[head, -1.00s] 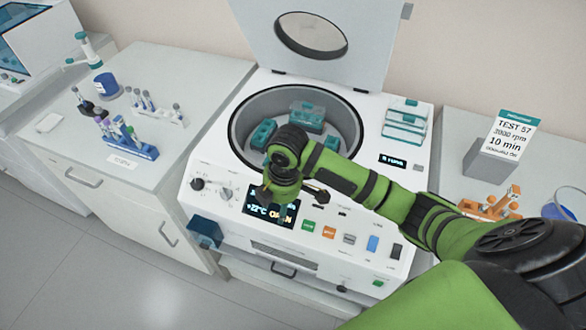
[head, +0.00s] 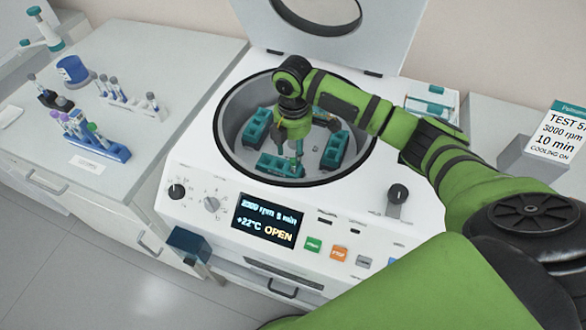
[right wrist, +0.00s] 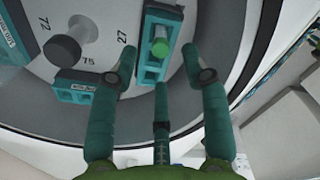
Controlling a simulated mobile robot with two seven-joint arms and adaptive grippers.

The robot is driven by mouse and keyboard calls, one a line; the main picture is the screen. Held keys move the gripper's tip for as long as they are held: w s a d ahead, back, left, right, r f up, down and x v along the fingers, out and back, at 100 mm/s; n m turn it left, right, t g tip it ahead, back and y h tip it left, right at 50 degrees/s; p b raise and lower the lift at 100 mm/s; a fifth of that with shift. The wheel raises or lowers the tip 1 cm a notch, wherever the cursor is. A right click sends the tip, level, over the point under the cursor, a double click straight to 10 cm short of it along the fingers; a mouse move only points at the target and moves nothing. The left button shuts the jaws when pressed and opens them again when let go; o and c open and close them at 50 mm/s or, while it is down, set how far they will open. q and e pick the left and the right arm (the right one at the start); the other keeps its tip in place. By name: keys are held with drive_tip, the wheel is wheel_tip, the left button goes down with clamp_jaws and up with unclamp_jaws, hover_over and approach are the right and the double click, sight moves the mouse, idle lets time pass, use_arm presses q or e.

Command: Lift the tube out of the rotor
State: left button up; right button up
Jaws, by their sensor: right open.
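The open centrifuge bowl (head: 232,150) holds the rotor with teal buckets, including a front bucket (head: 278,166), a left one (head: 257,126) and a right one (head: 336,150). In the right wrist view a green-capped tube (right wrist: 160,47) stands in a slot of a teal bucket (right wrist: 152,72). My right gripper (head: 296,152) is open and points down into the bowl above the front bucket. In the right wrist view its fingers (right wrist: 160,66) are spread on either side of the tube, apart from it. The tube's lower part is hidden in the bucket. My left gripper is out of view.
The raised lid (head: 330,30) stands behind the bowl. The bowl rim and the rotor's dark central knob (right wrist: 65,48) are near the gripper.

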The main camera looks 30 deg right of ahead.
sight(294, 159)
wheel_tip(294, 159, down, 2)
drive_tip(key=shift+s+f+p, duration=0.1)
drive_tip(key=shift+s+p, duration=0.05)
drive_tip(key=shift+p, duration=0.45)
wheel_tip(294, 159, down, 3)
drive_tip(key=shift+r+p, duration=0.1)
drive_tip(key=shift+p, duration=0.2)
drive_tip(key=shift+d+f, duration=0.1)
drive_tip(key=shift+f, duration=0.1)
drive_tip(key=c, duration=0.8)
drive_tip(key=shift+c, duration=0.7)
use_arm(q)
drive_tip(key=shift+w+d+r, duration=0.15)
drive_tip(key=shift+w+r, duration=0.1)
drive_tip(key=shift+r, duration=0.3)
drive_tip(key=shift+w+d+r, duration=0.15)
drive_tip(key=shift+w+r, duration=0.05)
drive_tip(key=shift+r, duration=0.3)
use_arm(e)
drive_tip(key=shift+r, duration=0.1)
